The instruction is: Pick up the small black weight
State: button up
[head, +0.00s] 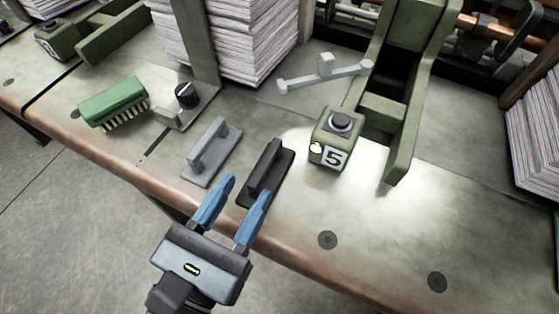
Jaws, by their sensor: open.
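The small black weight (266,173) is a dark bar with a raised handle, lying on the table near its front edge. My gripper (231,197) is open and empty, with its two blue fingers pointing toward the weights. The right finger's tip is close to the front end of the black weight; whether they touch cannot be told. The left fingertip is between the black weight and a similar grey weight (212,152) to its left.
A green box marked 5 (335,139) with a black button stands right of the black weight. A green brush (114,103), a black knob (187,94) and paper stacks (230,40) are further left and back. The table (385,225) is clear at the front right.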

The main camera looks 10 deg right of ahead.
aim_at(265, 161)
jog(key=p+x, duration=0.1)
jog(key=x, duration=0.6)
jog(key=shift+s+d, duration=0.1)
jog(key=shift+d, duration=0.05)
grip_shut()
dwell(0.5)
